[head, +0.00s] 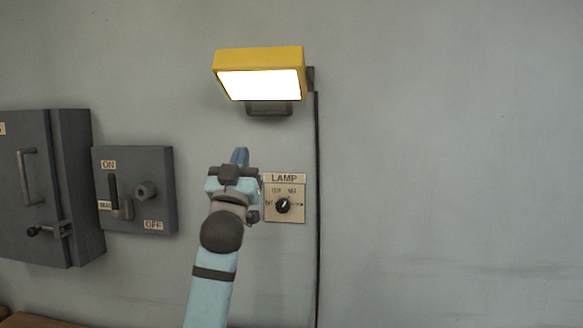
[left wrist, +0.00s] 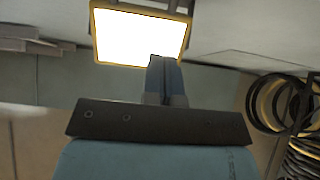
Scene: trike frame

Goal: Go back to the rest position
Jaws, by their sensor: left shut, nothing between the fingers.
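My left gripper (head: 240,156) is raised in front of the grey wall, just left of the lamp's dial plate and below the lamp. It is shut and empty. Its closed fingers also show in the left wrist view (left wrist: 164,80), with the lit lamp behind them. The lamp (head: 259,58) has a yellow housing and a bright white face; it also shows in the left wrist view (left wrist: 140,36). The dial plate (head: 298,213) is labelled LAMP and carries a black knob (head: 283,206). My right gripper is in neither view.
A grey ON/OFF switch box (head: 160,190) and a larger grey cabinet (head: 75,180) are on the wall at left. A dark cable (head: 317,250) runs down from the lamp. The wall at right is bare. Coiled black and yellow hoses (left wrist: 297,105) show at right in the left wrist view.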

